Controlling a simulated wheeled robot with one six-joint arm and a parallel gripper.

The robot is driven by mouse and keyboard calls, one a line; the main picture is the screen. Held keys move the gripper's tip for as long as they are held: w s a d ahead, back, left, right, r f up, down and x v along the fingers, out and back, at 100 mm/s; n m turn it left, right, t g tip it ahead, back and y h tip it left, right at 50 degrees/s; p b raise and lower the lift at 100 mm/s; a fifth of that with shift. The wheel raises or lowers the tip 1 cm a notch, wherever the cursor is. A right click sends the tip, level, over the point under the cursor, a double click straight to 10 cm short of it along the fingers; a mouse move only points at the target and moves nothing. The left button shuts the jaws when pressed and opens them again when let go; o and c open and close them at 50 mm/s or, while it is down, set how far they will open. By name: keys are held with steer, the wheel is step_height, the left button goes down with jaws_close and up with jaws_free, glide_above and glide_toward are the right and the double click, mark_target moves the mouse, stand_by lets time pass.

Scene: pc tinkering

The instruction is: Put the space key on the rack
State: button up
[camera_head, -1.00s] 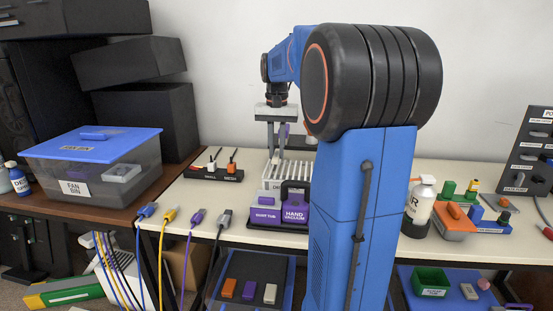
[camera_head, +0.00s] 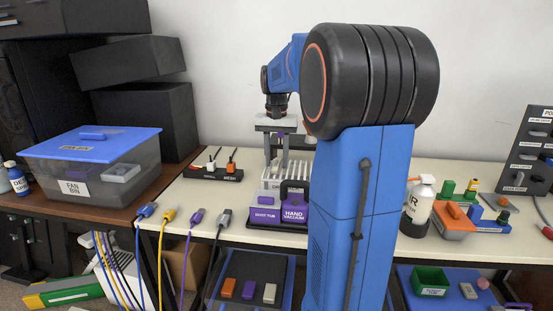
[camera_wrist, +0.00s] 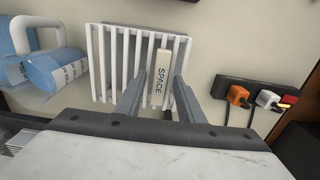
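The space key is a pale bar marked SPACE (camera_wrist: 162,78); in the wrist view it lies along the white slatted rack (camera_wrist: 98,60), toward its right side. I cannot tell whether it rests in a slot or just above. The rack also shows in the head view (camera_head: 270,184) at the back of the table. My gripper (camera_wrist: 159,73) is open, with one finger on each side of the key and visible gaps between. In the head view my gripper (camera_head: 276,160) points down at the rack; the key is not distinguishable there.
A black holder with an orange and a white plug (camera_wrist: 262,98) stands right of the rack in the wrist view.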

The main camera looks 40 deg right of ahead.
mark_target(277, 163)
step_height(277, 163, up, 12)
stand_by(0.6)
steer(key=shift+r, duration=0.1)
stand_by(0.5)
